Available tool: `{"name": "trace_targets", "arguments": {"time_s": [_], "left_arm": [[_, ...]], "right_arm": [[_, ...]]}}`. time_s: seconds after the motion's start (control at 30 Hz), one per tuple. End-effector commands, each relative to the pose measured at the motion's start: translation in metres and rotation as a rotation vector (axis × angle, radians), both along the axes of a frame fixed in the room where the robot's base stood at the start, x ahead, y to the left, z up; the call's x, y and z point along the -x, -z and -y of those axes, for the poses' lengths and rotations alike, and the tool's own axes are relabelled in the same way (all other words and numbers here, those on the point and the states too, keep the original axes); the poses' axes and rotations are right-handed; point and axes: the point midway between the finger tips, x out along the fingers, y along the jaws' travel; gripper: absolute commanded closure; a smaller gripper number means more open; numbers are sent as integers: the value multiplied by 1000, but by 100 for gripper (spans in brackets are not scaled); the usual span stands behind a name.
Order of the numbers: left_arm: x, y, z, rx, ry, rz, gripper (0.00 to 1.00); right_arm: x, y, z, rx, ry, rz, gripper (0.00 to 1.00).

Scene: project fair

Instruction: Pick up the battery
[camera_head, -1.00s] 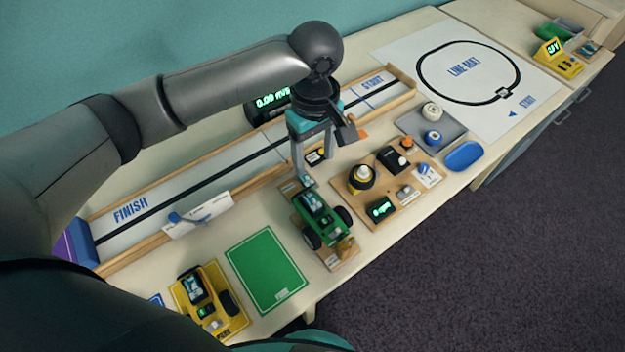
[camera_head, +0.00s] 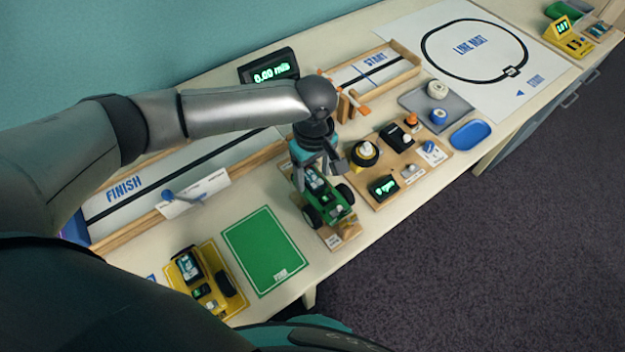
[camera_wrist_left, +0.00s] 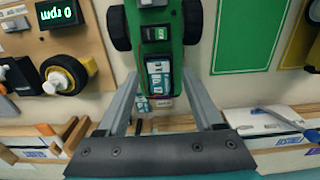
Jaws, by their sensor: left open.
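The battery (camera_head: 315,179) is a small pale and teal block seated in the green car (camera_head: 340,205) on a wooden stand. In the left wrist view the battery (camera_wrist_left: 158,78) lies lengthwise on the car (camera_wrist_left: 178,20), beside a dark switch. My left gripper (camera_head: 316,174) is open over the car. In the left wrist view its two fingers (camera_wrist_left: 160,76) stand on either side of the battery, with gaps between. The fingers hide part of the car in the head view. My right gripper is not seen.
A wooden board with a yellow-and-black wheel (camera_head: 364,154) and an rpm display (camera_head: 383,187) stands close right of the car. The track (camera_head: 205,165) runs behind. A green mat (camera_head: 262,250) and yellow car (camera_head: 206,282) lie left. A blue tray (camera_head: 471,135) is farther right.

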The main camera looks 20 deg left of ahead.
Motion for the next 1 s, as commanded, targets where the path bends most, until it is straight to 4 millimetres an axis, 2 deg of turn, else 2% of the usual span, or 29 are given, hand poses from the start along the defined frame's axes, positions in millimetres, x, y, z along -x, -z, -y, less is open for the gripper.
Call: {"name": "trace_targets", "arguments": {"time_s": [0.27,0.87,1.0], "left_arm": [[0,4,0,0,1,1,32],[0,4,0,1,1,1,98],[0,4,0,1,1,1,100]], "right_arm": [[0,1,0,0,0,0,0],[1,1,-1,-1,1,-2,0],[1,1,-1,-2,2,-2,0]]}}
